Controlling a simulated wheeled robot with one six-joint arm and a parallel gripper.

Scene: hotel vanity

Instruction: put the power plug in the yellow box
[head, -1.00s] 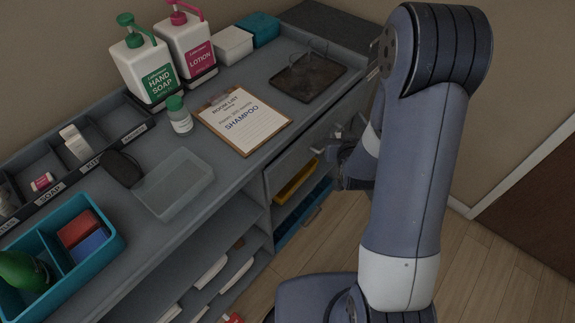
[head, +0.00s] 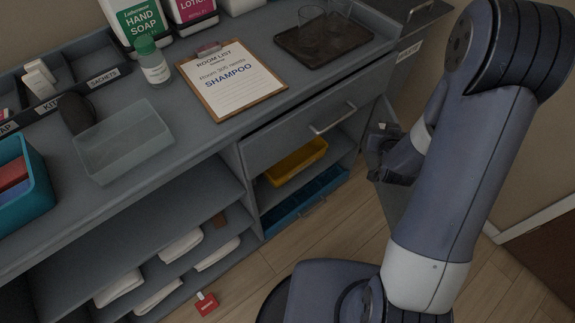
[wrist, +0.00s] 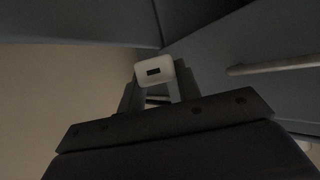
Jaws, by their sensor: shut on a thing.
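My gripper (head: 380,145) is beside the right end of the counter unit, in front of the drawer side. It is shut on the power plug (wrist: 154,72), a small white block with a dark slot, which sits between the fingers in the wrist view. In the head view the plug is only a small pale spot. The yellow box (head: 297,160) is in the open shelf space below the closed drawer, to the left of my gripper. The gripper is apart from the box, and the box does not show in the wrist view.
A drawer with a bar handle (head: 332,118) is above the yellow box, and a blue bin (head: 306,200) is below it. The wooden floor in front has free room.

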